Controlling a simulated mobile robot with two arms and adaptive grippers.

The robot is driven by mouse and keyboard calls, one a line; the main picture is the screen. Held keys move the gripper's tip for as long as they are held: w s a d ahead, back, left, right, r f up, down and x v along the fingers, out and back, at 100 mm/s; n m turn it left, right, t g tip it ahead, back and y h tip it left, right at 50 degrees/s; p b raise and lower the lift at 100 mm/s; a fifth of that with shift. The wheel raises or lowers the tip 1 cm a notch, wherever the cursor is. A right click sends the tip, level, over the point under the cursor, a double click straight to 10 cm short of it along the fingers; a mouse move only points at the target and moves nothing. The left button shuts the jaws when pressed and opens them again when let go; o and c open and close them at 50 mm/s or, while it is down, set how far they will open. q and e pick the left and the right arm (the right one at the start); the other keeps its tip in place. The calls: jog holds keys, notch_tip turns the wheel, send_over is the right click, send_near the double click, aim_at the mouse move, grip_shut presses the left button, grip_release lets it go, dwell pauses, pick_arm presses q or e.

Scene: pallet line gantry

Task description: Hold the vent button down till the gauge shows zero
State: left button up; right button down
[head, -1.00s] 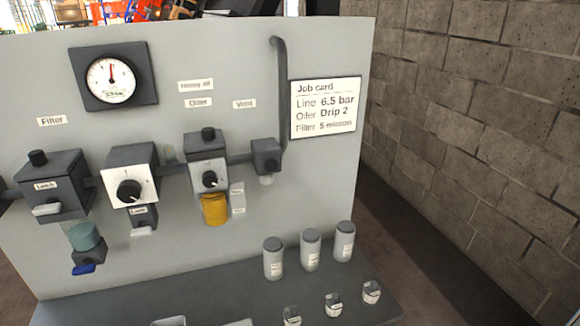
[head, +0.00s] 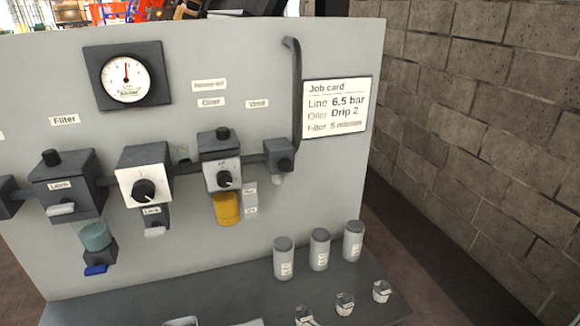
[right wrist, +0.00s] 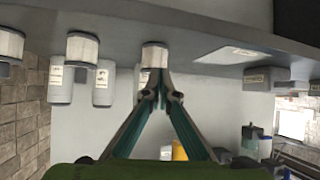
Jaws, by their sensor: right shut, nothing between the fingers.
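The round white gauge (head: 126,76) is at the upper left of the grey panel in the head view. Its needle points nearly straight up; the figures are too small to read. The dark vent block (head: 280,156) sits below the Vent label (head: 257,104), at the right end of the row of units. I cannot make out its button clearly. In the right wrist view my right gripper (right wrist: 162,88) is shut and empty, its tips just in front of a small white-banded item (right wrist: 155,56). Neither gripper shows in the head view, so nothing there touches the vent block.
A job card (head: 337,106) is on the panel's right side. Filter (head: 66,186), dial unit (head: 146,177) and oiler with amber bowl (head: 227,208) jut from the panel. Several bottles and small pieces stand on the shelf (head: 240,288). A block wall (head: 480,120) is at right.

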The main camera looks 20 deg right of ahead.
aim_at(285, 165)
jog(key=w+r+t, duration=0.1)
jog(key=w+r, duration=0.1)
jog(key=r, duration=0.1)
jog(key=w+r+t+y, duration=0.1)
jog(key=w+r, duration=0.1)
jog(key=w+r+t+y, duration=0.1)
jog(key=w+r, duration=0.1)
jog(key=r, duration=0.1)
jog(key=shift+a+r+t, duration=0.35)
jog(key=shift+a+t, duration=0.05)
notch_tip(285, 165, up, 24)
jog(key=n+t+y, duration=0.4)
jog(key=t+y, duration=0.2)
jog(key=y, duration=0.3)
jog(key=shift+w+d+t+y, duration=0.25)
jog(key=shift+w+t+y, duration=0.05)
jog(key=w+b, duration=0.3)
jog(key=w, duration=0.5)
jog(key=shift+w+a, duration=0.15)
jog(key=shift+w, duration=0.25)
jog(key=shift+w, duration=0.15)
jog(key=shift+w, duration=0.3)
